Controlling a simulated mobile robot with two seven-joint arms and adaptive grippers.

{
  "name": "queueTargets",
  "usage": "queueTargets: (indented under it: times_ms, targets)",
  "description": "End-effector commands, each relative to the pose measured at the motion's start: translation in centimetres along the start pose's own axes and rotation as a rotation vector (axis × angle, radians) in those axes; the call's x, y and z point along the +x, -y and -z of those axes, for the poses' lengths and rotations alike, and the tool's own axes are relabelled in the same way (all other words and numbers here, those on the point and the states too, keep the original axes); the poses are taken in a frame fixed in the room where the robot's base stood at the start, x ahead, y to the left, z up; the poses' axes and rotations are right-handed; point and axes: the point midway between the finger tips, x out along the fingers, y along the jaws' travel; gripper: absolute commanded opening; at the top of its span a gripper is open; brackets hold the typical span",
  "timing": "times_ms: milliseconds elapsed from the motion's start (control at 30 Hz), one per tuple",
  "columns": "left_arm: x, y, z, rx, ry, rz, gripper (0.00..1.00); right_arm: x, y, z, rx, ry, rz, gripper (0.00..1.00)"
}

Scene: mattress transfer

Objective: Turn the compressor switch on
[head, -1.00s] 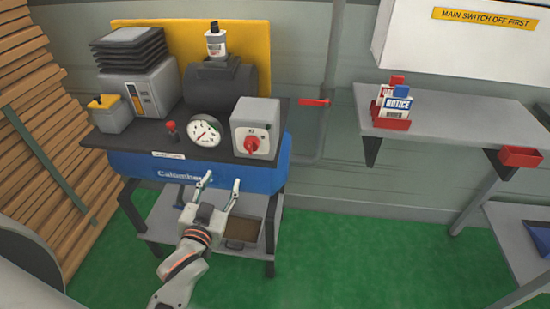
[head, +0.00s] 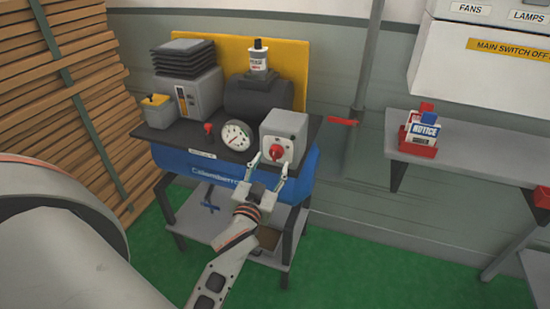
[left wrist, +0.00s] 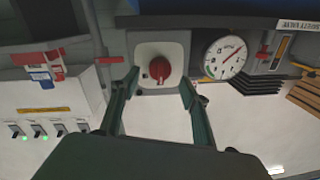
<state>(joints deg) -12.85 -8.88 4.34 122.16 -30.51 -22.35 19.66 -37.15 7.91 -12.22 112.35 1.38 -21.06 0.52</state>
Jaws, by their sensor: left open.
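The compressor (head: 222,170) is a blue tank with a dark top on a stand, in the middle of the head view. Its switch is a red rotary knob (head: 277,152) on a grey box (head: 285,128) at the right of the top. In the left wrist view the red knob (left wrist: 160,69) is on its pale plate between and beyond my finger tips. My left gripper (head: 267,166) is open, with its fingers spread just in front of the switch box, one to each side of the knob. I cannot tell if they touch the box. My right gripper is not in view.
A round gauge (head: 236,135) and a small red-topped valve (head: 208,129) sit left of the box. A red lever (head: 342,121) sticks out at its right. A grey shelf (head: 460,158) holds leaflets (head: 422,129). Stacked planks (head: 50,90) stand at the left.

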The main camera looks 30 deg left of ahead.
Motion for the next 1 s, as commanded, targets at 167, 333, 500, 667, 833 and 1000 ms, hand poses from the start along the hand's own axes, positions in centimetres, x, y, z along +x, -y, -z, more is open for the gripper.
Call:
queueTargets:
  times_ms: [167,333,500,667,833,1000]
  targets:
    - [2.5,0.0,0.0,0.001,0.000,0.000,0.46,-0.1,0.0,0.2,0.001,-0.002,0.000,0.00]
    - [3.7,0.0,0.0,-0.001,0.001,0.000,0.46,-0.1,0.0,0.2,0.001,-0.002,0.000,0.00]
    - [3.9,0.0,0.0,-0.002,0.001,0.001,0.46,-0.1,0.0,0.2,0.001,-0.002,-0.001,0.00]
    - [3.8,0.0,-0.1,-0.001,0.001,0.000,0.35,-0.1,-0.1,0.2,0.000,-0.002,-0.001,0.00]
    - [3.8,0.0,-0.1,-0.001,0.001,0.000,0.07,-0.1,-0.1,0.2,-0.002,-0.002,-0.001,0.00]
    - [3.8,0.0,0.0,0.004,0.001,0.000,0.07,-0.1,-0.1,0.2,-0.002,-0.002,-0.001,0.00]
